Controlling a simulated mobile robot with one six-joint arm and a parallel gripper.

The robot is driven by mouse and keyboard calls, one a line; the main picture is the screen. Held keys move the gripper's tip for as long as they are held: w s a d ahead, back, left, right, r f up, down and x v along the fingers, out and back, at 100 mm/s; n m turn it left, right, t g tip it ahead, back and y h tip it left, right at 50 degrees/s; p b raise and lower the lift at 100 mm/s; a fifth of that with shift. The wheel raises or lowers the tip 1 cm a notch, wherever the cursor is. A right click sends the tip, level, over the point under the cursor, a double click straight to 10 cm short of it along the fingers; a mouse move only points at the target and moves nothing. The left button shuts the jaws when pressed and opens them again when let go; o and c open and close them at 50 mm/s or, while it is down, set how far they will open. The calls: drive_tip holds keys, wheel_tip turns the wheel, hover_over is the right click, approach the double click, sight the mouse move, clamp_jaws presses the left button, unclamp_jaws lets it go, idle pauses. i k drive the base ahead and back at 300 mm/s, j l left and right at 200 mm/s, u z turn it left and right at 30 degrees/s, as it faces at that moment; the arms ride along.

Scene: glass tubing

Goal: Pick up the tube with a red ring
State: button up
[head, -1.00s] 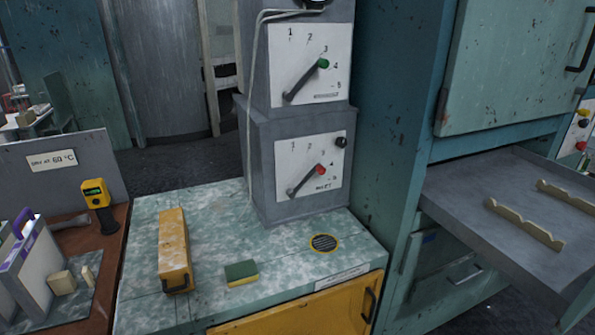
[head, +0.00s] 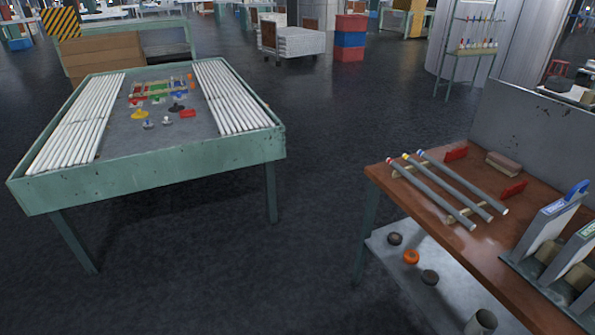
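Three grey tubes lie side by side, slanting, on low wooden rests on the brown tabletop (head: 415,215) at the right. Each has a small coloured mark near its far end. The mark on the leftmost tube (head: 430,193) looks red, that on the middle tube (head: 447,187) yellow, and that on the right tube (head: 463,181) blue; they are tiny, so I cannot be sure of the colours. My gripper is not in view.
Red blocks (head: 456,153) lie beside the tubes, and white panels (head: 545,235) stand at the table's right. A green-framed table (head: 160,160) with many white tubes stands at the left. Dark open floor (head: 310,230) lies between the tables.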

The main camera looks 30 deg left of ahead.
sight(464, 221)
drive_tip(key=i+j+u, duration=0.1)
drive_tip(key=u, duration=0.3)
drive_tip(key=i+j+z, duration=0.5)
drive_tip(key=i, duration=0.15)
drive_tip(key=i+j+z, duration=0.45)
drive_tip(key=j, duration=0.3)
drive_tip(key=i+j+z, duration=0.5)
drive_tip(key=j, duration=0.4)
drive_tip(key=k+l, duration=0.05)
